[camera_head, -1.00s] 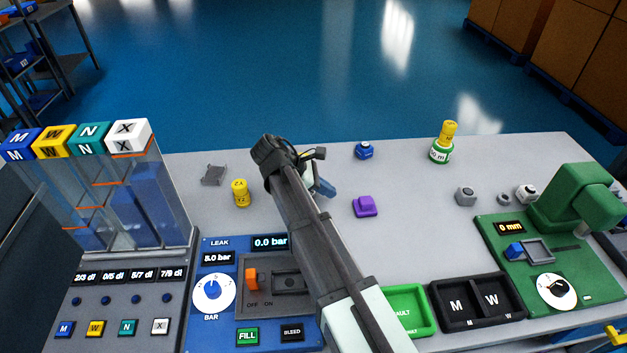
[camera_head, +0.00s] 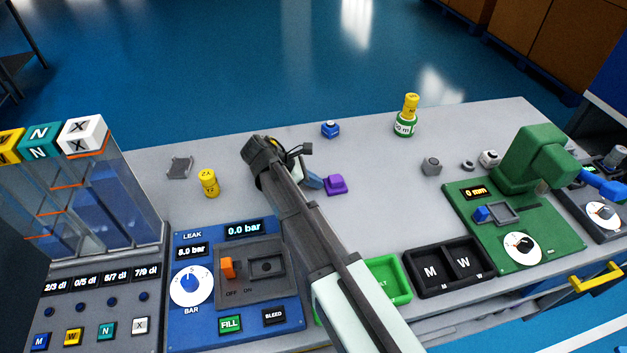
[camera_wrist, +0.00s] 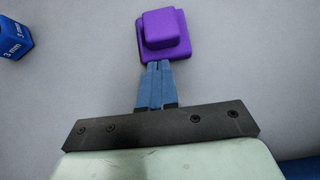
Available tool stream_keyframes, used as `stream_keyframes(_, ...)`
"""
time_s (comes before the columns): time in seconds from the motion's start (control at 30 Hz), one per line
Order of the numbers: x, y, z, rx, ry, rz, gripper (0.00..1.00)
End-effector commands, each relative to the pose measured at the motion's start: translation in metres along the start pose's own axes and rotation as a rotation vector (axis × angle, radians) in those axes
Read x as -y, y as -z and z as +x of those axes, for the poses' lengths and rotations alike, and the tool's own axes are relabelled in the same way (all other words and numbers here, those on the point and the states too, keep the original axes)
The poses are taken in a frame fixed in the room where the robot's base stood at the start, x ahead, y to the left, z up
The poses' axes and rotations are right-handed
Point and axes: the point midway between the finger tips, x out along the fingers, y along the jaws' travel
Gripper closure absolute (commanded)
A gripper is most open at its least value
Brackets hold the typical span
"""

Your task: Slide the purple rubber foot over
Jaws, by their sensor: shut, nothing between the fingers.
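The purple rubber foot (camera_head: 335,184) is a small block with a wider square base and a smaller raised top. It lies on the grey bench top, right of my gripper in the head view. In the wrist view the purple foot (camera_wrist: 165,35) is at the top centre, just beyond the fingertips. My gripper (camera_wrist: 158,64) has its blue fingers shut together with nothing between them. The tips are at the near edge of the foot's base and seem to touch it. In the head view my gripper (camera_head: 314,181) is partly hidden behind my arm.
A blue block (camera_head: 330,129) and a yellow-topped green bottle (camera_head: 405,118) stand behind the foot. A yellow cylinder (camera_head: 209,183) stands left of my arm. A grey block (camera_head: 431,166) and the green press (camera_head: 535,160) are to the right. Bench between foot and grey block is clear.

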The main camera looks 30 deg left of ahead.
Motion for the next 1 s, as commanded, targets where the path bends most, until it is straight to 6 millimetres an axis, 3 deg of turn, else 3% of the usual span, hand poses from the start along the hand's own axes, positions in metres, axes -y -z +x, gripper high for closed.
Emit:
stream_keyframes(0.17, 0.001, -0.013, 0.013, 0.000, 0.002, 0.001, 1.00)
stream_keyframes(1.0, 0.000, -0.135, 0.135, 0.000, 0.002, 0.001, 1.00)
